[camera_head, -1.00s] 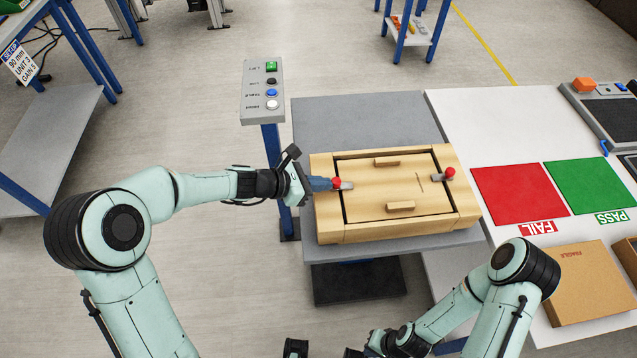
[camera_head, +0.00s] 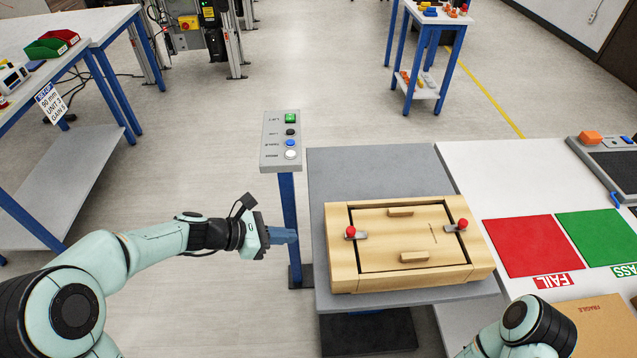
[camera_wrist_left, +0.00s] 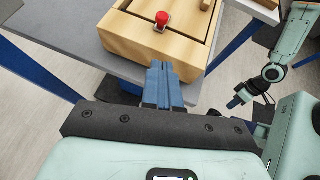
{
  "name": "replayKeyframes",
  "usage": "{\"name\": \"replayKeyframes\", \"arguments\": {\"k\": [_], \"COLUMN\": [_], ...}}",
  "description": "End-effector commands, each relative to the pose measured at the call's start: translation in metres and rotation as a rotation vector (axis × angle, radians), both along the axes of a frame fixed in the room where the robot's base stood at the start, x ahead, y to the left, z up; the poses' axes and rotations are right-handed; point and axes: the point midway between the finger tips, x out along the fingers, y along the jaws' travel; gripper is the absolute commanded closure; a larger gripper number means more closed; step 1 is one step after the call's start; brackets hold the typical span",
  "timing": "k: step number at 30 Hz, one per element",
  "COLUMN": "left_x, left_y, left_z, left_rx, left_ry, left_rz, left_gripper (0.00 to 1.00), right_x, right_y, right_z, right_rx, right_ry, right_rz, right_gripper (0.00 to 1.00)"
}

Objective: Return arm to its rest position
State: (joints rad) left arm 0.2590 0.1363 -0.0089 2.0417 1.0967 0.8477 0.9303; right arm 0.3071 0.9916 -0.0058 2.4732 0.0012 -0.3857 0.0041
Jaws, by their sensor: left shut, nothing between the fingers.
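My left gripper (camera_head: 291,236) is shut and empty, with its blue fingers pointing right. It is held in the air left of the wooden box (camera_head: 342,282), apart from it. In the left wrist view the shut fingers (camera_wrist_left: 163,72) point towards the box (camera_wrist_left: 130,45). The box lies on a grey table and has two red-knobbed clamps, the left one (camera_head: 350,232) nearest my gripper. My right arm shows at the lower right in the head view, but its gripper is out of that frame. In the left wrist view, my right gripper (camera_wrist_left: 238,101) is small and its jaws are unclear.
A button post (camera_head: 281,140) stands just behind my left gripper. The grey table (camera_head: 375,165) carries the box. A white table with red (camera_head: 532,246) and green (camera_head: 600,237) mats is at the right, with a cardboard box (camera_head: 600,325). Open floor lies left of the post.

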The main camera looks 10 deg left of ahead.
Motion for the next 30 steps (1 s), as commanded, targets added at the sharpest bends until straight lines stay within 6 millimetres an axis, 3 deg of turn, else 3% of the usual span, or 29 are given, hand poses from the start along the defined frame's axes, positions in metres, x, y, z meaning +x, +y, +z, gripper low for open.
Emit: {"name": "replayKeyframes", "arguments": {"k": [5, 8, 11, 14, 17, 21, 25, 30], "left_x": [0.0, -0.004, -0.016, -0.042, -0.08, -0.148, -0.209, -0.252], "left_y": [0.0, -0.001, -0.001, -0.001, 0.001, 0.001, -0.01, -0.033], "left_z": [-0.001, -0.018, -0.061, -0.126, -0.195, -0.279, -0.334, -0.361], "left_rx": [0.002, 0.036, 0.135, 0.293, 0.466, 0.672, 0.776, 0.796], "left_ry": [0.002, 0.016, 0.046, 0.074, 0.077, -0.002, -0.199, -0.466], "left_rz": [-0.001, -0.019, -0.076, -0.198, -0.389, -0.76, -1.138, -1.417], "left_gripper": [1.0, 1.0, 1.0, 1.0, 1.0, 1.0, 1.0, 1.0], "right_x": [0.0, 0.0, 0.0, 0.0, 0.0, 0.0, 0.0, 0.0], "right_y": [0.0, 0.0, 0.0, 0.0, 0.0, 0.0, 0.0, 0.0], "right_z": [0.0, 0.0, 0.0, 0.0, 0.0, 0.0, 0.0, 0.0], "right_rx": [0.0, 0.0, 0.0, 0.0, 0.0, 0.0, 0.0, 0.0], "right_ry": [0.0, 0.0, 0.0, 0.0, 0.0, 0.0, 0.0, 0.0], "right_rz": [0.0, 0.0, 0.0, 0.0, 0.0, 0.0, 0.0, 0.0], "right_gripper": [1.0, 1.0, 1.0, 1.0, 1.0, 1.0, 1.0, 1.0]}}
